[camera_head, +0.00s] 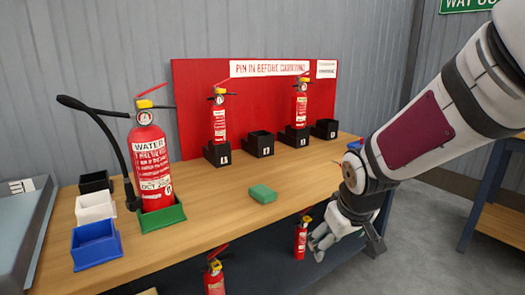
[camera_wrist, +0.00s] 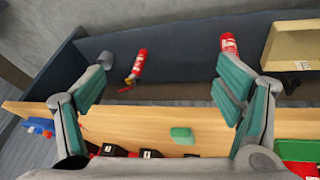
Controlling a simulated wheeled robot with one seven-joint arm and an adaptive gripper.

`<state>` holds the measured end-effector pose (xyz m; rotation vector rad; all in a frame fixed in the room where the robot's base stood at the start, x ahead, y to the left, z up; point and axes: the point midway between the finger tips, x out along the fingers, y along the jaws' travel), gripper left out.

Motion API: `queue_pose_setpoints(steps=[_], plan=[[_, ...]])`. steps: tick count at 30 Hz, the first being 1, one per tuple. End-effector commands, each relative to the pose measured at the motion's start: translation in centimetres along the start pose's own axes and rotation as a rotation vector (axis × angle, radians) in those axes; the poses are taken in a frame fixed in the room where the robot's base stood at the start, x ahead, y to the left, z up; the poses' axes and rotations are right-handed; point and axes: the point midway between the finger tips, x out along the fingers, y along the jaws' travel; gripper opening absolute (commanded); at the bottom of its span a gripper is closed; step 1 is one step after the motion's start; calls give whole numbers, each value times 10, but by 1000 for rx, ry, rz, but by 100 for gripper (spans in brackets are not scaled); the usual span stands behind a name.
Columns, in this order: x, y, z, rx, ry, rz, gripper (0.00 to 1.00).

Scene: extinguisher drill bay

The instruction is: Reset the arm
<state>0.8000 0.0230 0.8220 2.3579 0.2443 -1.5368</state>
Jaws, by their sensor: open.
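My arm reaches in from the right in the head view, with a white and grey body and a dark red panel. My gripper (camera_head: 325,235) hangs low in front of the wooden bench (camera_head: 230,228), by its front edge. In the wrist view my gripper (camera_wrist: 160,90) shows its two teal-padded fingers spread wide apart. Nothing is between the fingertips in contact with them. A green block (camera_wrist: 182,135) lies on the bench top beyond the fingers; it also shows in the head view (camera_head: 262,194).
A large red water extinguisher (camera_head: 152,165) stands in a green tray (camera_head: 163,217) at left. Two small extinguishers (camera_head: 219,122) (camera_head: 300,105) stand in black holders before a red board (camera_head: 190,95). Lower-shelf extinguishers (camera_head: 301,240) (camera_head: 215,280) are near my gripper. A blue bin (camera_head: 97,246) sits front left.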

Motion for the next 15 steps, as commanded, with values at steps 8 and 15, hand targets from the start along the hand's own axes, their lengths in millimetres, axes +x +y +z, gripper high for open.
queue_pose_setpoints(steps=[8, 15], plan=[[-96, -7, 93, 145, -140, 3, 85], [-154, -32, 177, 256, -254, -32, 85]])
